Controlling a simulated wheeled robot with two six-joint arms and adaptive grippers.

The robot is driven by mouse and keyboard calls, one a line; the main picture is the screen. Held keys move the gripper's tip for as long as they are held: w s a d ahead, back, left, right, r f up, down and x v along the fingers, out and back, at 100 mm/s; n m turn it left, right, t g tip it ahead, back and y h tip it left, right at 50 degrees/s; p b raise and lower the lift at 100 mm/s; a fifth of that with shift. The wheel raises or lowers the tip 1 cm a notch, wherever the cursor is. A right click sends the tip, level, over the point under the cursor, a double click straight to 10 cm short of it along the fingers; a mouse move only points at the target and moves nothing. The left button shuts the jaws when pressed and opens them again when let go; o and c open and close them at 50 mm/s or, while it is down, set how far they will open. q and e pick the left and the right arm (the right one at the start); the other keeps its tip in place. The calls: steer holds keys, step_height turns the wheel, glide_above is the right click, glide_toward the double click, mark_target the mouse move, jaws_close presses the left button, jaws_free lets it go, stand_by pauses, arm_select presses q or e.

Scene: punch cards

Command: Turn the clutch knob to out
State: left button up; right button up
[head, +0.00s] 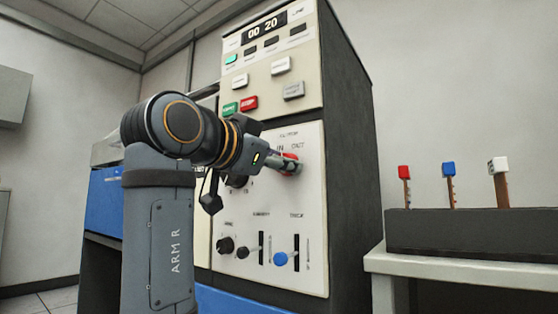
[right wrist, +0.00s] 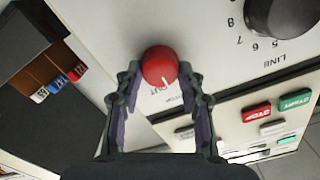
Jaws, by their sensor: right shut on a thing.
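The clutch knob is a red round knob (head: 291,157) on the upright cream panel, under the labels IN and OUT. In the right wrist view the red knob (right wrist: 159,64) carries a white pointer line, which lies toward the OUT label printed beside it. My right gripper (head: 287,165) reaches the panel from the left and is shut on the knob. In the right wrist view its two fingers (right wrist: 160,78) lie on either side of the knob. The fingers partly cover the knob in the head view. My left gripper is not in view.
Green (head: 230,108) and red (head: 249,103) buttons sit above the knob. A black LINE knob (right wrist: 284,14) is beside it. Below are a slider with a blue handle (head: 280,259) and dark knobs. A dark rack (head: 470,232) with coloured-topped cards stands on the right table.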

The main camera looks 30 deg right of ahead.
steer(key=m, duration=0.6)
steer(key=shift+f, duration=0.1)
steer(key=shift+m, duration=0.4)
steer(key=o, duration=1.1)
steer(key=shift+o, duration=0.2)
step_height(320, 180, up, 10)
